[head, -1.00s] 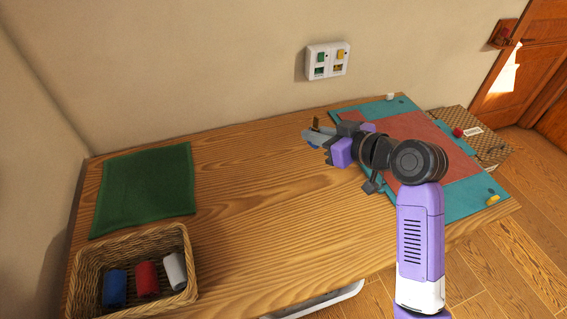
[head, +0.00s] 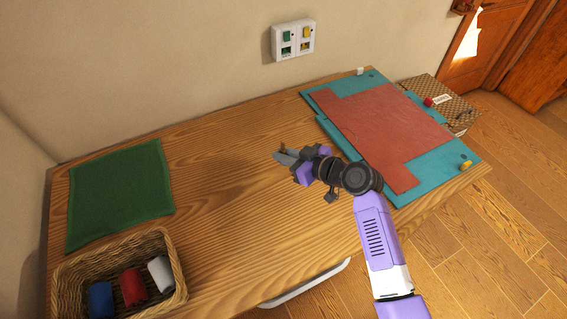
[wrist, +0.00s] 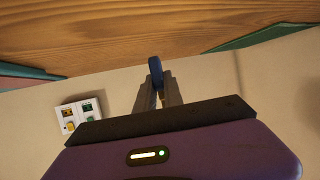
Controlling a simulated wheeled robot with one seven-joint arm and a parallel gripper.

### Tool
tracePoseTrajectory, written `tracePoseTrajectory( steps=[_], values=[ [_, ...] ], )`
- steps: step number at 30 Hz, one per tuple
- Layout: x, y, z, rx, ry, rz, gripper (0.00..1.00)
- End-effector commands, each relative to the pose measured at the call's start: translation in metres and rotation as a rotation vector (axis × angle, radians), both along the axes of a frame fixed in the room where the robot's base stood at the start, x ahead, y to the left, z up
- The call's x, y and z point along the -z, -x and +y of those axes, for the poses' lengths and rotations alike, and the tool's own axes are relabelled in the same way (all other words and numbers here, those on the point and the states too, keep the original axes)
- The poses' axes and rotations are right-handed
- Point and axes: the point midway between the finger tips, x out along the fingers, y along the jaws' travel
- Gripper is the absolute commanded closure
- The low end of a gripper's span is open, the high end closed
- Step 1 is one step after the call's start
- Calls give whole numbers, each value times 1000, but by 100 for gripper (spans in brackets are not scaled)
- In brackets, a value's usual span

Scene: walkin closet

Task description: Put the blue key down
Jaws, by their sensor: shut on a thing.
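The blue key (wrist: 156,72) shows in the wrist view as a dark blue piece held upright between my two fingertips. My gripper (wrist: 157,88) is shut on it. In the head view my gripper (head: 284,157) is over the bare middle of the wooden table (head: 225,185), pointing left, between the green cloth and the teal board. The key is too small and covered there to make out clearly. I cannot tell whether the key touches the table.
A green cloth (head: 120,195) lies at the left. A wicker basket (head: 173,252) with blue, red and white rolls is front left. A teal board (head: 425,175) with a red sheet (head: 385,130) is at the right. A switch panel (head: 293,40) is on the wall. Bare wood surrounds my gripper.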

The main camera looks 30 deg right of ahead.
Motion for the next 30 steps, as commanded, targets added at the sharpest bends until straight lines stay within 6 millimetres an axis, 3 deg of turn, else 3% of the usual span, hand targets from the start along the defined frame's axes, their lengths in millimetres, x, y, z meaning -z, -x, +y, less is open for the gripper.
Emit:
tracePoseTrajectory(
  steps=[12, 24, 25, 27, 30],
  values=[
    [42, 0, 0, 1, 0, 0, 100],
    [46, 0, 0, 1, 0, -1, 100],
    [45, 0, 0, 1, 0, -1, 82],
    [44, 0, 0, 0, 0, -1, 68],
    [44, 0, 0, 0, 0, -1, 66]
  ],
)
